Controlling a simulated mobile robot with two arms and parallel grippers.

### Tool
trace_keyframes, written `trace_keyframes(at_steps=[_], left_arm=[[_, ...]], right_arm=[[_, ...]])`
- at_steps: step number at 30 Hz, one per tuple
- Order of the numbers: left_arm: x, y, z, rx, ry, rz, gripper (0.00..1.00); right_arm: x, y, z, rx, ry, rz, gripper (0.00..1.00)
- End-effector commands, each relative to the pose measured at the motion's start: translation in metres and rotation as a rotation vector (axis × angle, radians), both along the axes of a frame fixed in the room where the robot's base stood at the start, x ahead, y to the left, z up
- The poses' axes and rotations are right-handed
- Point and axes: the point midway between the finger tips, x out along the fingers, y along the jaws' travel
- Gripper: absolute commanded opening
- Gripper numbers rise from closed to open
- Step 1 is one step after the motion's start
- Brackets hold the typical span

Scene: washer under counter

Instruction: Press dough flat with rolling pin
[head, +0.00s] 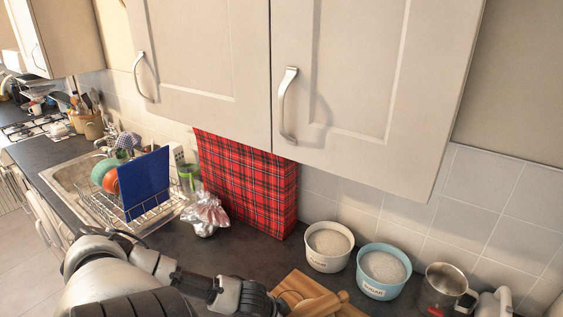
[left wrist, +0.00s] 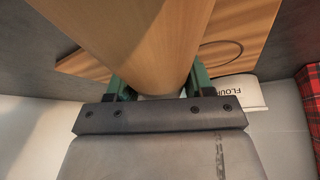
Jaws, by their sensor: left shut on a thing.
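My left gripper (left wrist: 158,78) is shut on the wooden rolling pin (left wrist: 150,38), whose thick body fills the space between the green fingers. In the head view my left arm reaches in from the left, with the gripper (head: 266,303) at the bottom edge beside the wooden board (head: 297,284). Part of the rolling pin (head: 322,304) shows there, over the board. In the left wrist view the board (left wrist: 258,30) lies behind the pin, with a thin curved outline on it. I cannot make out the dough. My right gripper is not in view.
Behind the board stand a white flour tub (head: 328,262) and a blue sugar tub (head: 371,286), with a metal mug (head: 440,290) to their right. A red tartan box (head: 250,190), a foil bag (head: 205,214) and a dish rack (head: 160,207) are further left. Cupboards (head: 360,70) hang above.

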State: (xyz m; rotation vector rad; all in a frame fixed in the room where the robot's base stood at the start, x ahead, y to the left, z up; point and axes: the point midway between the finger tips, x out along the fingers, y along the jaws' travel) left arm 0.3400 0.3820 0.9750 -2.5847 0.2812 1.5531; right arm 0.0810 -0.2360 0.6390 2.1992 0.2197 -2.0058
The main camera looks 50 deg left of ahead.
Motion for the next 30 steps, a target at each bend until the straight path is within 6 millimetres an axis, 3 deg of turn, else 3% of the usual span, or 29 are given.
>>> trace_keyframes(at_steps=[13, 22, 30], left_arm=[[0.001, 0.000, 0.036, -0.001, -0.003, 0.000, 0.28], [0.000, 0.001, 0.057, 0.002, -0.002, -0.002, 0.28], [0.001, 0.000, 0.061, -0.001, -0.003, 0.000, 0.28]], right_arm=[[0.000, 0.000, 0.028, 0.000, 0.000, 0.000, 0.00], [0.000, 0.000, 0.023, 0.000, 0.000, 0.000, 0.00], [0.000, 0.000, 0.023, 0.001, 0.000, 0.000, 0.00]])
